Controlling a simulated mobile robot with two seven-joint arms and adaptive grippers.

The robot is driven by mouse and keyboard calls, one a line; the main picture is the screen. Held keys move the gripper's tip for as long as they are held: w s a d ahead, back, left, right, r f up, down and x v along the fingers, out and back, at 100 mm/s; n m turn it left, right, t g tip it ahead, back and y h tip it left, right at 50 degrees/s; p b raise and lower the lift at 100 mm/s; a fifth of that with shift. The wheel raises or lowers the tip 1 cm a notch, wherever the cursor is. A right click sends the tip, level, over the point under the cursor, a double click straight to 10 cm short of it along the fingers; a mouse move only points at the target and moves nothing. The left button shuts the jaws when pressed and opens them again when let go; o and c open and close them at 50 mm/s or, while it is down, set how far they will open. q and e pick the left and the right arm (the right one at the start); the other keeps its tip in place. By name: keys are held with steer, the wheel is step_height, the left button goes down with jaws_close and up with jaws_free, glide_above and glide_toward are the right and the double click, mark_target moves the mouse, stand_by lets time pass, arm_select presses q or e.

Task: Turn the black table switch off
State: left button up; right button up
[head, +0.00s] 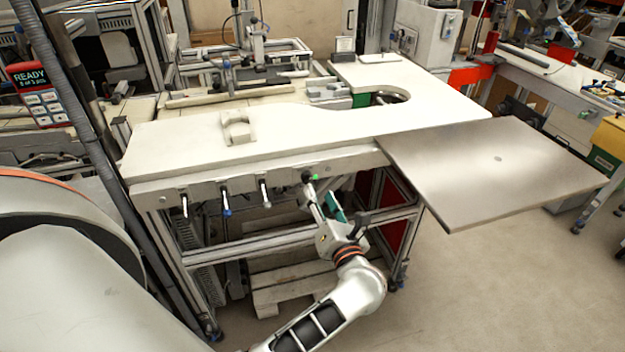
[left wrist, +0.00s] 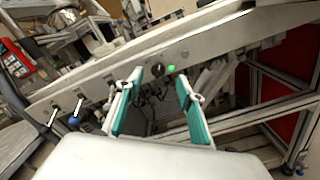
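The black table switch (head: 307,178) is a small round knob on the front rail of the white table, with a lit green lamp (head: 315,177) beside it. In the left wrist view the switch (left wrist: 158,70) shows ahead between the fingertips, with the green lamp (left wrist: 171,68) just to its right. My left gripper (head: 321,200) is open and empty, just below and in front of the switch. Its two teal-padded fingers (left wrist: 160,84) stand apart, and I see no contact with the knob. My right gripper is not in view.
Several levers with black or blue ends, one a blue-tipped lever (head: 225,205), hang from the rail left of the switch. A flat grey panel (head: 480,175) juts out at the right. A wooden pallet (head: 290,285) lies below. The floor at lower right is clear.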

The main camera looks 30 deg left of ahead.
mark_target(311, 177)
arm_select(q)
steer(key=x, duration=0.7)
steer(key=shift+a+p, duration=0.2)
steer(key=shift+p, duration=0.15)
jaws_close()
